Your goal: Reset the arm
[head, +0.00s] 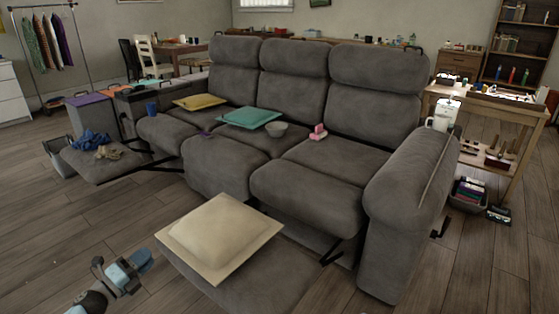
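My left arm comes in at the bottom left of the head view. Its gripper (122,268) is above the wood floor, left of the raised footrest (262,291) of the grey sofa (300,130). The gripper is small and seen at an angle, so I cannot tell whether its fingers are apart or closed. No object shows in it. It appears apart from the cream cushion (221,237) on the footrest. My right gripper is out of view.
The sofa fills the middle, bearing a yellow cushion (199,102), a teal cushion (250,117), a bowl (276,129) and a pink object (318,133). Another extended footrest (105,166) holds a blue cloth (91,140). Floor at left (60,235) is clear.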

